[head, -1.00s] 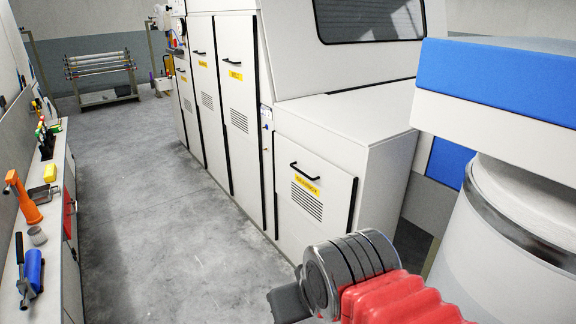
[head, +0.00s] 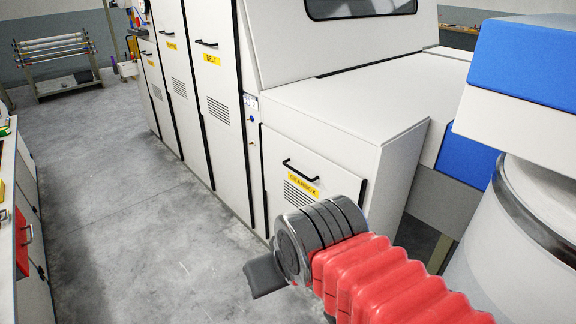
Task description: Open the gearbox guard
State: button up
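The gearbox guard (head: 333,190) is a white panel low on the front of the machine, with a black bar handle (head: 300,170), a yellow GEARBOX label (head: 303,186) and vent slots. It looks shut, flush with the machine. My arm, with red bellows and a grey ringed joint, crosses in front of its lower right part and hides it. A dark grey piece at the end of my arm, which looks like part of my gripper (head: 265,276), shows over the floor, apart from the guard. Its fingers cannot be made out, nor anything held.
Tall white doors, one labelled BELT (head: 203,110), continue along the machine to the left. A workbench (head: 27,235) with red parts edges the left side. A rack of rollers (head: 57,65) stands far back. The grey floor (head: 150,225) between bench and machine is clear.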

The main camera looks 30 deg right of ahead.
aim_at(296, 175)
jog(key=i, duration=1.55)
jog(key=u, duration=1.25)
